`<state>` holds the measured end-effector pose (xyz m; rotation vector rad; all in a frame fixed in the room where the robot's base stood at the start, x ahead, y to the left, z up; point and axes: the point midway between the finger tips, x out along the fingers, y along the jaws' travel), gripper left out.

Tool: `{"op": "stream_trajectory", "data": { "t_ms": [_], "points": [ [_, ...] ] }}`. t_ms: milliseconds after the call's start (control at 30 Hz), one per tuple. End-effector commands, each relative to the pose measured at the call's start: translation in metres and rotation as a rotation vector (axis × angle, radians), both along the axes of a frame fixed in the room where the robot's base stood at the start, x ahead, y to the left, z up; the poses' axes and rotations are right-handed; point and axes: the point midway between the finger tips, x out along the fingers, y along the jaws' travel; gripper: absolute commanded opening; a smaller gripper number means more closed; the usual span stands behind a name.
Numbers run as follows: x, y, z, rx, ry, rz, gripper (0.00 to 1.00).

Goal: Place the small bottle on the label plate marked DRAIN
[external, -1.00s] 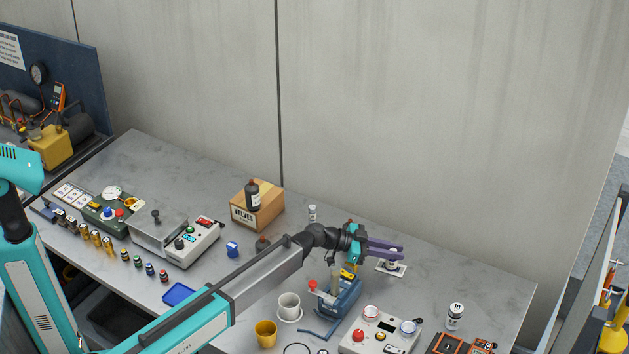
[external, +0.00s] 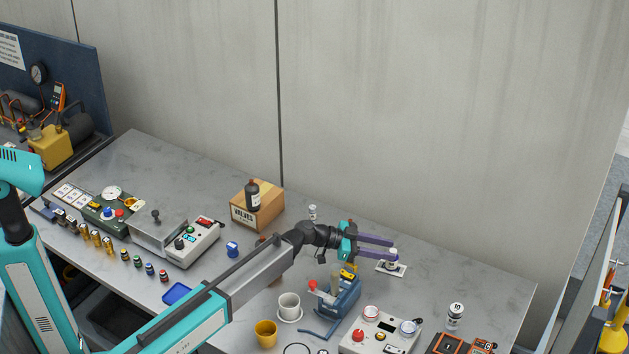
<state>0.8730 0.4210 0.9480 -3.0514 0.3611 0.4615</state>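The plate's lettering is too small to read. My gripper (external: 391,250) is open, its two purple fingers pointing right. I cannot tell whether a fingertip still touches the bottle.
A blue device (external: 342,296) with a red knob stands below my gripper. A control box (external: 380,335) and a white bottle marked 10 (external: 456,315) are nearer the front. The bench right of the plate is clear.

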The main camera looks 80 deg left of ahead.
Motion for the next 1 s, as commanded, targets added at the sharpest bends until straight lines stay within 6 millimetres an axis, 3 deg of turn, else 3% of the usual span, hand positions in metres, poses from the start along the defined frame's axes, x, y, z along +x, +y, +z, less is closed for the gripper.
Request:
{"op": "stream_trajectory", "data": {
  "t_ms": [200, 400, 1000],
  "points": [
    [-0.028, 0.006, 0.007, 0.002, -0.001, 0.000, 0.36],
    [-0.040, 0.009, 0.013, 0.001, -0.001, 0.000, 0.36],
    [-0.042, 0.010, 0.014, 0.001, 0.000, 0.000, 0.36]
  ]
}}
